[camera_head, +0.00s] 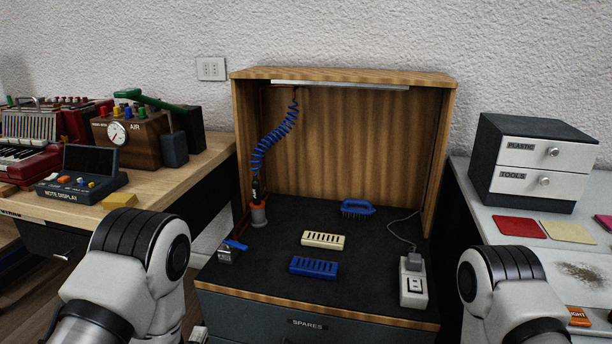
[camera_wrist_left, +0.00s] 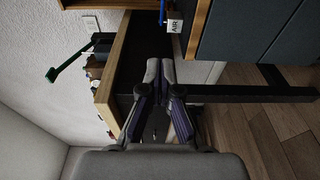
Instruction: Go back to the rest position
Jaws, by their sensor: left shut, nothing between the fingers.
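My left gripper (camera_wrist_left: 160,66) shows in the left wrist view with its two fingers close together and nothing between them. It hangs beside the wooden bench edge, low and apart from the objects. In the head view my left arm comes in at the lower left, bent, and its gripper is mostly cut off or hidden. My right arm shows at the lower right, but its gripper is out of view.
The wooden booth (camera_head: 340,77) holds a blue brush (camera_head: 357,208), a cream slotted block (camera_head: 323,240) and a blue slotted block (camera_head: 313,266). A left bench (camera_head: 150,185) carries a note display (camera_head: 82,185). A drawer cabinet (camera_head: 535,127) stands right. Floor (camera_wrist_left: 280,130) is clear.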

